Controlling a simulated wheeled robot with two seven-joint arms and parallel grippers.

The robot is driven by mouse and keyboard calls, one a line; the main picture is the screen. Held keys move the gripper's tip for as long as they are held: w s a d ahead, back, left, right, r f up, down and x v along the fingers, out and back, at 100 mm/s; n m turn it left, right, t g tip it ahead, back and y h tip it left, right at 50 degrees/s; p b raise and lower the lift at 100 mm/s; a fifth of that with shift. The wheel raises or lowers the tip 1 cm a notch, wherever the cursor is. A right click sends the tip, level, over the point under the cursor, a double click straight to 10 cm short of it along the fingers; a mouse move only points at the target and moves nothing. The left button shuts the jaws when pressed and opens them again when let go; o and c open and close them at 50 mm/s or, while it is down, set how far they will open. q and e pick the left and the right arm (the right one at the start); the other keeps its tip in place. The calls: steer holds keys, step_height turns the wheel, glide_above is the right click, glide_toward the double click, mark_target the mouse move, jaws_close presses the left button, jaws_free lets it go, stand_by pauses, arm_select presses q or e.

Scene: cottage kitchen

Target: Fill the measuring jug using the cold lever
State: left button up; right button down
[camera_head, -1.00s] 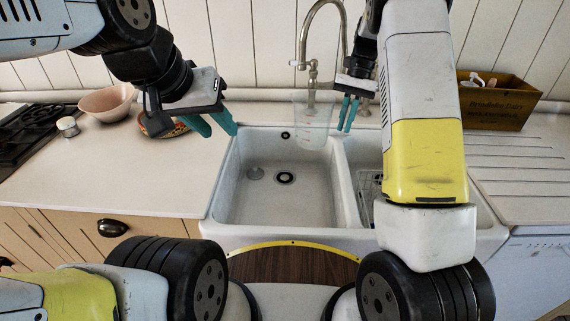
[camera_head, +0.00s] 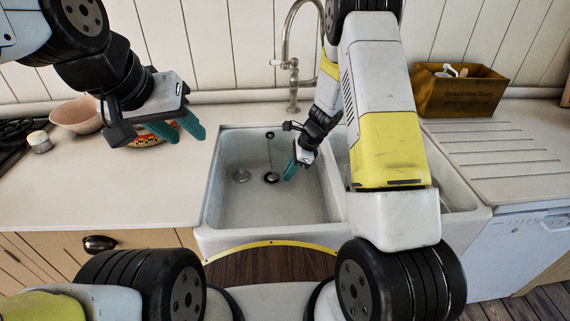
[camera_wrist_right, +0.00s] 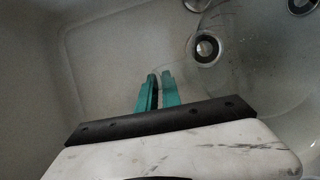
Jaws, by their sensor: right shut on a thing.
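The clear measuring jug (camera_head: 281,153) is faint and see-through in the head view, inside the left sink basin (camera_head: 225,205). In the right wrist view the jug (camera_wrist_right: 245,72) shows as a transparent outline over a drain. My right gripper (camera_head: 291,170) reaches down into the basin, its teal fingers (camera_wrist_right: 157,88) shut at the jug's near side, on its handle. I cannot tell whether the jug touches the basin floor or holds water. The metal tap (camera_head: 293,80) stands behind the basin with a small lever (camera_head: 278,62) at its left. My left gripper (camera_head: 178,130) is open and empty above the left counter.
A pink bowl (camera_head: 76,115), a small lidded jar (camera_head: 40,141) and a patterned bowl (camera_head: 143,140) stand on the left counter, near the hob. A wooden crate (camera_head: 458,92) stands at the back right. The ridged drainboard (camera_head: 490,150) is clear.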

steer(key=shift+f, duration=2.1)
steer(key=c, duration=1.5)
jaws_free()
steer(key=shift+c, duration=0.2)
